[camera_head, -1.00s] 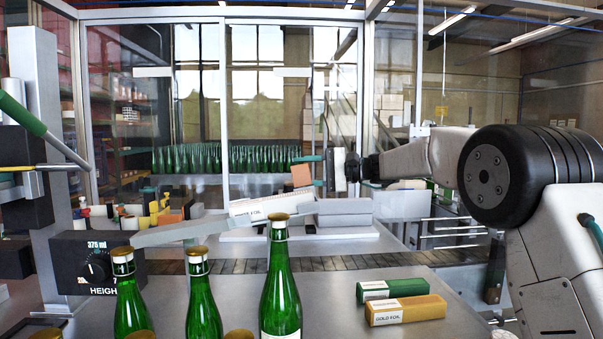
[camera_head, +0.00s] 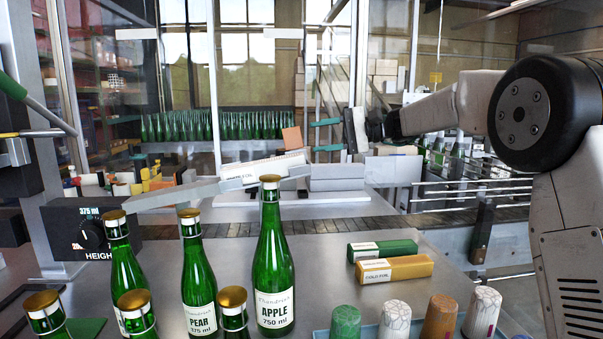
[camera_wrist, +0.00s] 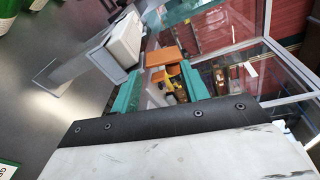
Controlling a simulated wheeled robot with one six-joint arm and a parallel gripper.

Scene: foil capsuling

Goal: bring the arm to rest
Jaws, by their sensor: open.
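My gripper (camera_head: 325,135) is held out in the air above the bench, at the end of my arm (camera_head: 440,112), which reaches in from the right. Its two teal fingers are apart and point left in the head view. In the wrist view my gripper (camera_wrist: 160,88) shows the same gap, with nothing held between the fingers. An orange block (camera_head: 291,138) appears just left of the fingers in the head view; I cannot tell its distance from them.
Green bottles with gold caps (camera_head: 273,260) stand at front left. A green foil box (camera_head: 383,249) and a gold foil box (camera_head: 395,268) lie on the bench. Capsule stacks (camera_head: 438,318) stand at front right. A height dial unit (camera_head: 93,237) is at left. Glass panels stand behind.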

